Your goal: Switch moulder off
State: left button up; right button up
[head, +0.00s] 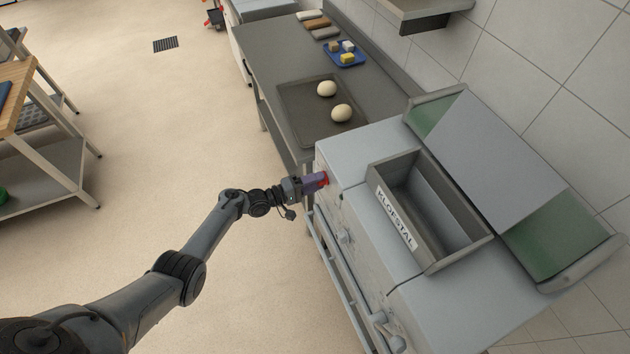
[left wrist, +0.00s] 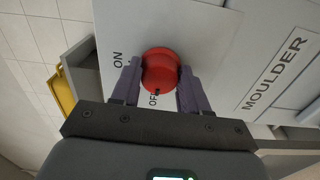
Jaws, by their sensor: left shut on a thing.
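My left gripper (left wrist: 158,88) is shut on the red knob, one purple finger on each side. In the head view my left gripper (head: 316,181) reaches the machine's front face and mostly hides the knob. My right gripper is not in view.
A grey table (head: 270,50) beyond the moulder holds a dark tray (head: 293,118) with two dough balls and a blue tray (head: 358,60). Handles and a rail stand out from the moulder's front below my gripper. Open floor lies left of it.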

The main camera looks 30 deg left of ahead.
pick_arm(q)
jog(key=shift+n, duration=0.3)
jog(key=o, duration=1)
jog(key=shift+o, duration=0.2)
jog(key=p+v, duration=0.1)
jog(key=v, duration=1)
jog(key=shift+w, duration=0.1)
